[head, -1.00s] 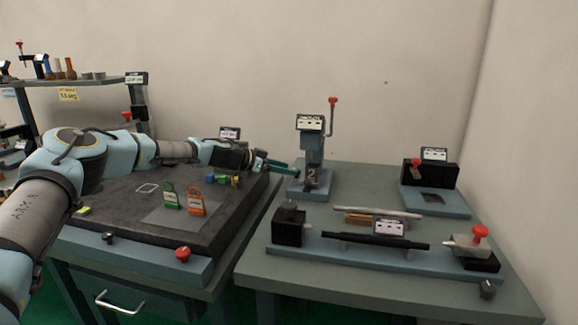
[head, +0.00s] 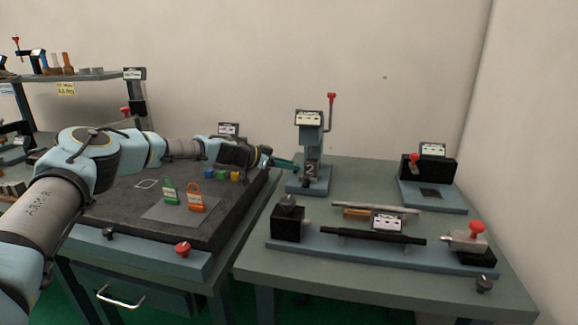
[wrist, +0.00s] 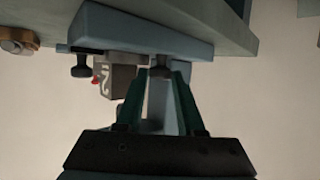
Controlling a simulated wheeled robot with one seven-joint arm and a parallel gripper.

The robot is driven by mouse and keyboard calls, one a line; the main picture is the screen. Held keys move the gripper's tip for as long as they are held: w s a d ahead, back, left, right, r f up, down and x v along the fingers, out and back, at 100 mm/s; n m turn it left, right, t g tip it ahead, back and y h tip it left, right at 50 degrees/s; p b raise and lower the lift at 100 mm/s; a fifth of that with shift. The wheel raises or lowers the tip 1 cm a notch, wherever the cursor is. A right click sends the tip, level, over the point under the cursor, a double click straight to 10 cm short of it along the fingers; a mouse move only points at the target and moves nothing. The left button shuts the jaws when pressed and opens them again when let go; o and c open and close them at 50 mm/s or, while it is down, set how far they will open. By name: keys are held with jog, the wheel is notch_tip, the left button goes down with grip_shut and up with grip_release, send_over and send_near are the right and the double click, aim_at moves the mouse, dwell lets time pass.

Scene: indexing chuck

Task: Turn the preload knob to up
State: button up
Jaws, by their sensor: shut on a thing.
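A small blue-grey press-like station (head: 313,140) with a "2" on its dark block stands at the back of the right table. My gripper (head: 296,168) reaches it from the left in the head view. In the wrist view its base (wrist: 140,32) shows at the top, with two dark knobs under it. My gripper's green fingers (wrist: 162,72) are closed around the right-hand dark knob (wrist: 160,71), which I take for the preload knob. The other dark knob (wrist: 80,66) is free to the left. The knob's markings cannot be read. In the head view the knob is hidden.
A red-tipped lever (head: 331,112) rises at the station's right side. A long blue fixture (head: 345,252) lies in front, and another fixture (head: 430,197) stands right. A dark work surface (head: 135,205) with green and orange tags is under my arm.

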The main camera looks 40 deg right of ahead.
grip_shut()
jog(key=shift+s+f+t+b, duration=0.1)
jog(key=shift+t+b, duration=0.2)
jog(key=shift+b, duration=0.25)
jog(key=n+t+b, duration=0.2)
jog(key=b, duration=0.1)
jog(key=shift+s+a+f, duration=0.1)
jog(key=shift+s+f, duration=0.05)
jog(key=shift+s, duration=0.1)
jog(key=n+t+b, duration=0.2)
jog(key=t, duration=0.1)
jog(key=shift+s+n+h+b, duration=0.3)
jog(key=shift+s, duration=0.05)
jog(key=n+t, duration=0.2)
jog(key=r+n+t+y, duration=0.1)
jog(key=t, duration=0.1)
jog(key=shift+s+d+p, duration=0.2)
jog(key=shift+s+p, duration=0.1)
jog(key=shift+s, duration=0.05)
jog(key=shift+n+t+y+p, duration=0.4)
jog(key=shift+n+t+p, duration=0.2)
jog(key=shift+n, duration=0.3)
jog(key=shift+f+n+t+y+p, duration=0.15)
jog(key=shift+n+t+y+p, duration=0.25)
jog(key=shift+n+t+p, duration=0.3)
